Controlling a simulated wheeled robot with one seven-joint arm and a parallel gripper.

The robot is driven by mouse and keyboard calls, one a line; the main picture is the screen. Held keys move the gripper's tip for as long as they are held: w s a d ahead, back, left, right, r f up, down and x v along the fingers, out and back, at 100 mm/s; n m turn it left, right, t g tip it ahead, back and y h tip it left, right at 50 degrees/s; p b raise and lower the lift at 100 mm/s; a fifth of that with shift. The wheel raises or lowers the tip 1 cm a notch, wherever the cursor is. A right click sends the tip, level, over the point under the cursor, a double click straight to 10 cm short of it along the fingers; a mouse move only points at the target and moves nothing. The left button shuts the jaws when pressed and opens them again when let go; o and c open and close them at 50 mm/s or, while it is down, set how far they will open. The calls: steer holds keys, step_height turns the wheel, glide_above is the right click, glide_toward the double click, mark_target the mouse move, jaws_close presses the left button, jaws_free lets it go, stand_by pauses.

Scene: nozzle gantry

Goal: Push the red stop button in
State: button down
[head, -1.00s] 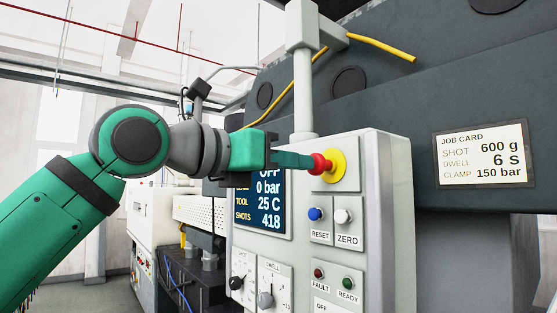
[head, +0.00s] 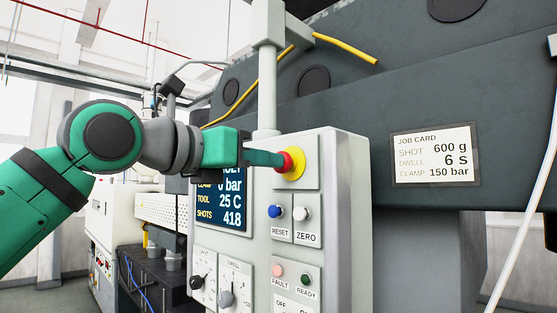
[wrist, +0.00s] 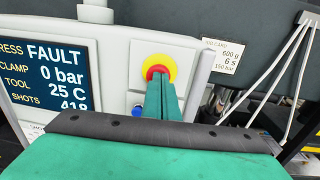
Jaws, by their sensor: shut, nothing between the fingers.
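The red stop button (head: 289,161) sits in a round yellow collar (head: 298,167) at the top of the grey control panel. In the wrist view the red button (wrist: 151,72) shows behind my fingertips, which hide its middle. My gripper (head: 279,160) is shut and empty. Its fingertips meet the button's face from the left in the head view, and the red head sits close against the collar. It also shows in the wrist view (wrist: 161,86).
Below the button are a blue RESET button (head: 275,211) and a white ZERO button (head: 301,213). Two selector knobs sit lower left. A grey post (head: 267,65) rises behind the panel. A job card (head: 435,155) hangs on the dark machine at right.

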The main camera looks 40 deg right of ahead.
steer(key=shift+d, duration=0.15)
steer(key=v, duration=1.4)
steer(key=shift+w+a, duration=0.1)
steer(key=shift+a, duration=0.15)
